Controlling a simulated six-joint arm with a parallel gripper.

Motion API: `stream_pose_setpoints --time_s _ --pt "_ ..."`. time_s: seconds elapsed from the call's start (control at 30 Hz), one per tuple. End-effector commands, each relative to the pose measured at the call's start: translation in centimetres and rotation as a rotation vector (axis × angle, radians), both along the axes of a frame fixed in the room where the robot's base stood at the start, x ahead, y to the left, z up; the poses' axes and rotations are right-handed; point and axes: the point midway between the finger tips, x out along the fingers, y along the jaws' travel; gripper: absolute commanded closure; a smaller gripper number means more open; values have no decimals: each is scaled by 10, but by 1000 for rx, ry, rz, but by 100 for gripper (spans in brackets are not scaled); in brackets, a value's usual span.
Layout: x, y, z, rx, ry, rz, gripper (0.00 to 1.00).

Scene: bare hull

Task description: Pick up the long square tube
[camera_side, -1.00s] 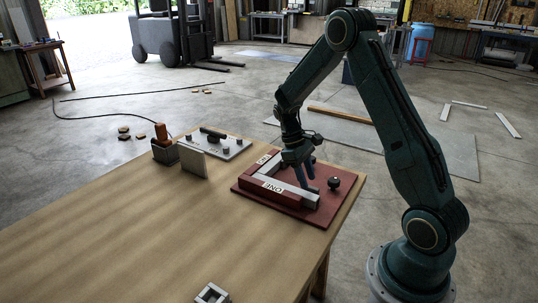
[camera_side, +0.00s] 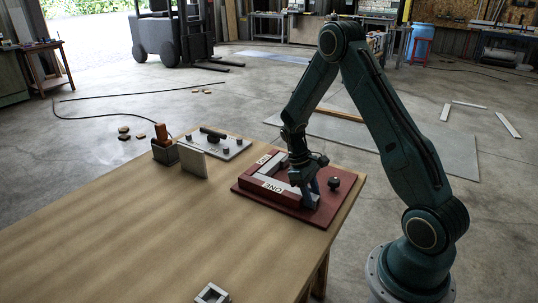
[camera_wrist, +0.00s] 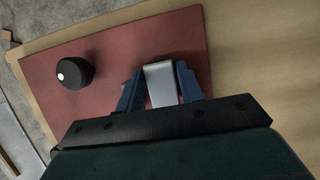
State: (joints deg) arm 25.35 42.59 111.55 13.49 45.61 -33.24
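Light grey square tube stock lies against the red L-shaped fixture (camera_side: 258,189) marked ONE, on the red board (camera_side: 325,213). A grey length (camera_side: 272,170) shows along the fixture's inner side. My gripper (camera_side: 309,203) is down at the near right end of the grey stock. In the wrist view, a grey tube (camera_wrist: 161,84) stands between the two blue fingertips of my gripper (camera_wrist: 160,88), with a finger close on each side. I cannot tell whether the fingers press on it. My gripper hides part of the tube in the side view.
A black round knob (camera_side: 334,183) stands on the board right of my gripper; it also shows in the wrist view (camera_wrist: 74,73). A grey plate with a handle (camera_side: 222,146), an upright plate (camera_side: 192,160) and an orange-handled tool (camera_side: 161,133) are further left. A short square piece (camera_side: 211,294) lies in front.

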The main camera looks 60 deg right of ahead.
Motion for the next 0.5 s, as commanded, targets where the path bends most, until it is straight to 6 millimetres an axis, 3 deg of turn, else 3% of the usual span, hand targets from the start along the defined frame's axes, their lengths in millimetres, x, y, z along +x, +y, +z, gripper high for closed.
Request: stream_pose_setpoints --time_s 0.5 --pt "0 0 -1 0 -1 0 63"
